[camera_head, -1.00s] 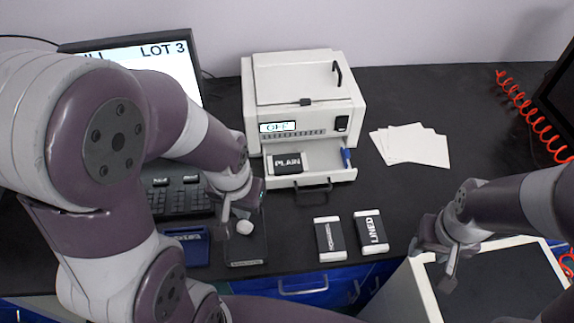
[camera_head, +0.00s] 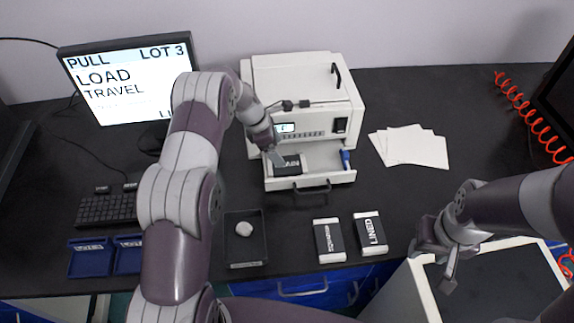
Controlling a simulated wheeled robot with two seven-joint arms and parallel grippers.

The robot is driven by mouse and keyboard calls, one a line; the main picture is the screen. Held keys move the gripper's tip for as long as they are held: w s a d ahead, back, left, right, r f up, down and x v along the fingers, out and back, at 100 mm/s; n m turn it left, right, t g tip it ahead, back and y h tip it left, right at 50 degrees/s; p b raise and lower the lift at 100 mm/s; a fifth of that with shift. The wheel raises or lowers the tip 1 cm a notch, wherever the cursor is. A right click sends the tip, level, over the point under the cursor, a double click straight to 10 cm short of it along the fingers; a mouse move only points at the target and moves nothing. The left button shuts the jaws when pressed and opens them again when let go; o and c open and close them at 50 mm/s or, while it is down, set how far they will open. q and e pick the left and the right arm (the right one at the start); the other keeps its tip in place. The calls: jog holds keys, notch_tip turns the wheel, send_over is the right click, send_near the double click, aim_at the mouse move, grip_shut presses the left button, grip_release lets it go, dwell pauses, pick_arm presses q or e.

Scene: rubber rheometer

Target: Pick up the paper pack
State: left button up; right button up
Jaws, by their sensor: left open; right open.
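A dark pack (camera_head: 288,168) with white lettering lies in the open drawer (camera_head: 335,176) of the white machine. My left gripper (camera_head: 275,157) is open at the left part of this pack, with its fingers pointing down. The arm partly covers the pack's lettering, and I cannot tell whether the fingers touch it. Two more dark packs with white edges lie on the table, one labelled LINED (camera_head: 371,233) and one with small lettering (camera_head: 329,240). My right gripper (camera_head: 433,270) is open and empty at the lower right, near the white-rimmed dark surface.
The white machine (camera_head: 300,80) stands behind the drawer, which also holds a blue item (camera_head: 345,158). A dark tray (camera_head: 233,257) with a pale lump (camera_head: 244,229) stands in front. White sheets (camera_head: 412,147) lie right of the machine. A monitor (camera_head: 130,80) and keyboard (camera_head: 108,208) are at left.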

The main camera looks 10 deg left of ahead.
aim_at(287, 167)
pick_arm(q)
jog(key=p+x, duration=0.2)
jog(key=x, duration=0.5)
jog(key=shift+s+f, duration=0.15)
jog(key=shift+f, duration=0.2)
jog(key=c, duration=0.8)
jog(key=shift+c, duration=0.6)
